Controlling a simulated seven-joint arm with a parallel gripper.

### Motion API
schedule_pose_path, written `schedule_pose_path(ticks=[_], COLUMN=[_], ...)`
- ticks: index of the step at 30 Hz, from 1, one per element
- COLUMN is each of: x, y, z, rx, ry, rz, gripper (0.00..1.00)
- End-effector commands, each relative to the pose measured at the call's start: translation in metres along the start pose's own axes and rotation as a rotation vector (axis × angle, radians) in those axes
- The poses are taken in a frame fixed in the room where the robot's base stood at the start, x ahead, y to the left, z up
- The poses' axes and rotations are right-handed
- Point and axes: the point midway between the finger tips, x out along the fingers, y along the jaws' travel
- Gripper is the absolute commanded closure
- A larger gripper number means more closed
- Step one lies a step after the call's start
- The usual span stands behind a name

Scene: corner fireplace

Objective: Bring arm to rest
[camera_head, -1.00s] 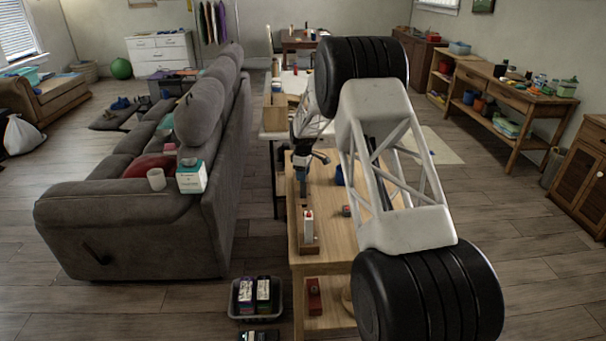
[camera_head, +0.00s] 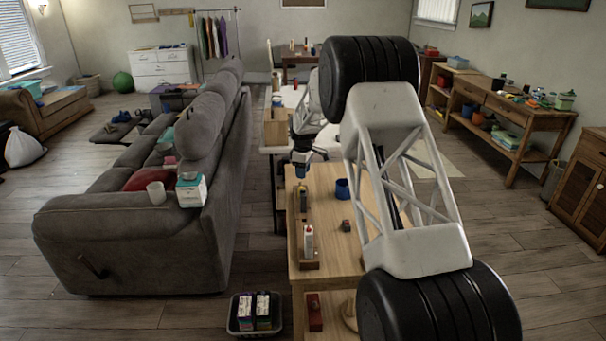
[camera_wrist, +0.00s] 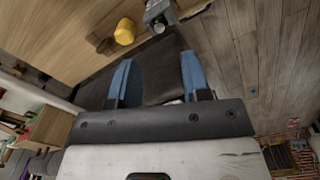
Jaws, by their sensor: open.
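My arm's white lattice link (camera_head: 400,180) and black joints fill the right middle of the head view.
On the table are a blue cup (camera_head: 342,189), a small dark block (camera_head: 346,226) and a white bottle (camera_head: 308,240) in a wooden holder. A grey sofa (camera_head: 140,235) stands left. A tray of boxes (camera_head: 232,325) is on the floor. Open floor lies right.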

Motion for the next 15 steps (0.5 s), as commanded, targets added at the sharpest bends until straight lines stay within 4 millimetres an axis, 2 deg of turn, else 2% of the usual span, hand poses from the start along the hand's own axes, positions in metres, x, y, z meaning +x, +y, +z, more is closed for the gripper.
schedule_pose_path(ticks=[8,15], x=[-0.002,-0.022], y=[-0.001,-0.013], z=[0.001,0.011], rx=[0.002,0.034], ry=[0.0,0.004], rz=[0.001,0.007], gripper=[0.56,0.56])
